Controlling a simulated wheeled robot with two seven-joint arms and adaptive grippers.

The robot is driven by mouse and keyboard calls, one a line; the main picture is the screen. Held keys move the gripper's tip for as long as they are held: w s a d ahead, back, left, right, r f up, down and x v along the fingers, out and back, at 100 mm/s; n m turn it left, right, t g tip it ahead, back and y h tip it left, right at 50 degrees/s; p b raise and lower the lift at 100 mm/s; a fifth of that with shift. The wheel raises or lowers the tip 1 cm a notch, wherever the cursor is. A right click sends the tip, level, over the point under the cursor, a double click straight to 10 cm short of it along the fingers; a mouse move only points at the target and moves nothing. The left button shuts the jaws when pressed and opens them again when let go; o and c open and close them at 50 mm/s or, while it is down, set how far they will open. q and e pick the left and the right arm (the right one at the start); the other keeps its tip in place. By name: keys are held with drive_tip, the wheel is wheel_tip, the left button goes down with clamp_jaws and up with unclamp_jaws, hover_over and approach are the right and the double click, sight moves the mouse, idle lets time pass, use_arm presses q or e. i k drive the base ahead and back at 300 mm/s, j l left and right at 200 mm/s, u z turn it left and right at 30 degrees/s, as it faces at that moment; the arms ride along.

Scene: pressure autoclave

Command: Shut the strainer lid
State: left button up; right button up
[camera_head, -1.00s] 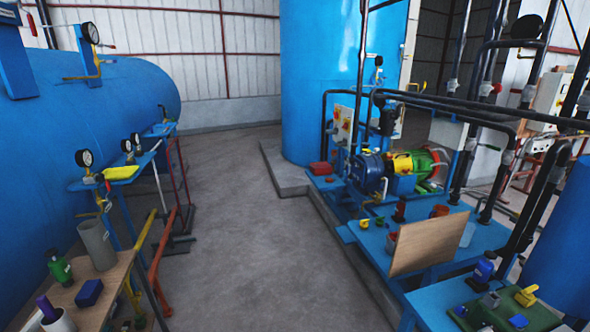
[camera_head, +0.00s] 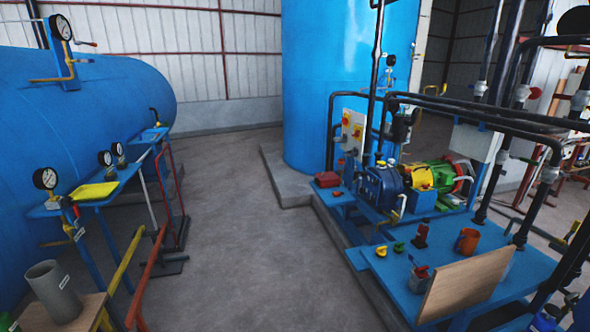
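No part that I can surely call the strainer or its lid stands out in the head view. The blue pump skid (camera_head: 445,240) on the right carries a blue pump (camera_head: 381,187) with a yellow and green motor (camera_head: 440,176). On the skid are small yellow (camera_head: 381,251) and green (camera_head: 399,247) fittings, a red fitting (camera_head: 421,236), a red-topped small pot (camera_head: 418,280) and an orange cup (camera_head: 467,241). They are too small to tell whether any has an open lid. Neither gripper is in view.
A tilted wooden board (camera_head: 465,284) stands at the skid's front edge. Black pipes (camera_head: 480,113) cross above the skid. The grey floor (camera_head: 235,255) between is clear.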

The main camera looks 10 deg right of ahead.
sight(393, 109)
drive_tip(key=i+l+u, duration=0.1)
drive_tip(key=i+u, duration=0.15)
drive_tip(key=i, duration=1.3)
drive_tip(key=i+j+z, duration=0.1)
drive_tip(key=i+z, duration=0.2)
drive_tip(key=i, duration=0.5)
drive_tip(key=i+z, duration=0.4)
drive_tip(key=i+j+z, duration=0.15)
drive_tip(key=i+z, duration=0.3)
drive_tip(key=i+j+z, duration=0.25)
drive_tip(key=z, duration=0.15)
drive_tip(key=i+j+z, duration=0.4)
